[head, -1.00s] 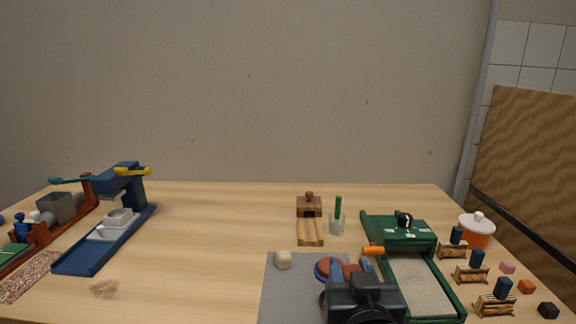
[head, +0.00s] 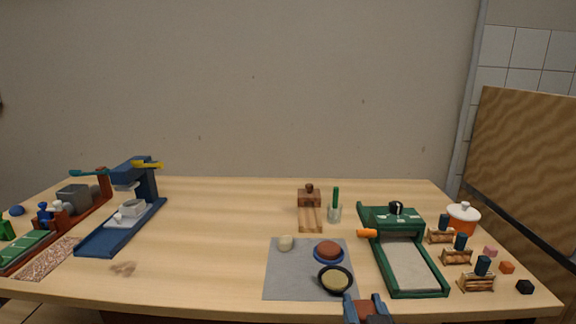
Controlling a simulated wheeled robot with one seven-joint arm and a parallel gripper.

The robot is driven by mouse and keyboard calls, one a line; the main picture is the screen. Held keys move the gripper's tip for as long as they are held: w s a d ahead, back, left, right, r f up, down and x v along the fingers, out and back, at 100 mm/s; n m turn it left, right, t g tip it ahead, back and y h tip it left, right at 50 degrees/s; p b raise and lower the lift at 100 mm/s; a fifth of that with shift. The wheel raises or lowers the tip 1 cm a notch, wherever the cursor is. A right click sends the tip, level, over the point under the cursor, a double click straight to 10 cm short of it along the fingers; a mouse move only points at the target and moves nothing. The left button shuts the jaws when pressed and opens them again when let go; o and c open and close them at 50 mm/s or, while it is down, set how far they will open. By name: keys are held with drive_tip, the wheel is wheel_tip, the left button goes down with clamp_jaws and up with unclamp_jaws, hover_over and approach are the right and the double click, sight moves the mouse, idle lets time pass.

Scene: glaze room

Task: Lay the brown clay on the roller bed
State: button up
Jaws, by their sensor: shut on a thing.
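My gripper (head: 366,300) is at the bottom edge of the head view, its blue fingers shut on a reddish-brown piece, the brown clay (head: 367,309). Only its top shows between the fingers; the rest is cut off by the frame. The green roller machine (head: 391,215) stands right of centre, with an orange handle on its left side and a pale grey bed (head: 411,265) in front. The bed is bare. My gripper is in front of it and to its left, apart from it.
Open table lies to the left.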

drive_tip(key=s+d+f, duration=0.3)
drive_tip(key=d+f, duration=0.1)
drive_tip(key=f, duration=0.7)
drive_tip(key=s+d+f, duration=0.3)
drive_tip(key=d+f, duration=0.2)
drive_tip(key=f, duration=0.7)
drive_tip(key=shift+f, duration=0.25)
